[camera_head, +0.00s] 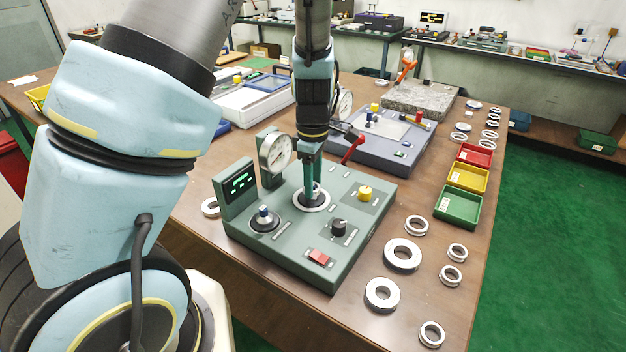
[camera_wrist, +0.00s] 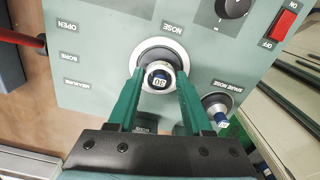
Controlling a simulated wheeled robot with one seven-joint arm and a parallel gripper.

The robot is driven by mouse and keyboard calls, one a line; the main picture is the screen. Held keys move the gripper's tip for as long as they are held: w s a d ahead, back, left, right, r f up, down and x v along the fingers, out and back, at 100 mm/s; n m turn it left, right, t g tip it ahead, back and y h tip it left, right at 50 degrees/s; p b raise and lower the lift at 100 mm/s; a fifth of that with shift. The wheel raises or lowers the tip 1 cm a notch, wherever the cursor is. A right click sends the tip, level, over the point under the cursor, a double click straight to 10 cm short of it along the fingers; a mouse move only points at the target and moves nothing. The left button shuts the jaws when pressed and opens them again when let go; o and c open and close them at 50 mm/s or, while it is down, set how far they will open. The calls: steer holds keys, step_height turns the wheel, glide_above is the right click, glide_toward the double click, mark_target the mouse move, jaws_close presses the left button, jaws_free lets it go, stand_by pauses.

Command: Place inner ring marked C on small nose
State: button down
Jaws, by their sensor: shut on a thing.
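My gripper (camera_head: 313,188) points down over the grey-green gauge device (camera_head: 290,270). In the wrist view its green fingers (camera_wrist: 158,84) are shut on a round nose (camera_wrist: 159,78) with a dark cap reading 30. This nose stands at the NOSE label, with a pale ring-shaped surface (camera_wrist: 173,50) around it. I cannot tell whether that is a seat or a loose ring. A spare nose (camera_head: 264,216) with a blue top sits in the SPARE NOSE holder; it also shows in the wrist view (camera_wrist: 219,114). Several metal rings (camera_head: 402,254) lie on the table; no letter C is readable.
The device carries a dial gauge (camera_head: 275,153), a display (camera_head: 239,182), a yellow knob (camera_head: 364,193), a black knob (camera_head: 338,228), a red switch (camera_head: 319,257) and a red lever (camera_head: 352,148). Green (camera_head: 459,207), yellow and red trays line the right edge.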

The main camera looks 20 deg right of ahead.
steer(key=shift+f+b, duration=0.5)
steer(key=shift+f, duration=0.4)
steer(key=shift+c, duration=1.2)
jaws_free()
step_height(320, 180, up, 11)
steer(key=shift+b, duration=0.35)
steer(key=shift+f, duration=0.1)
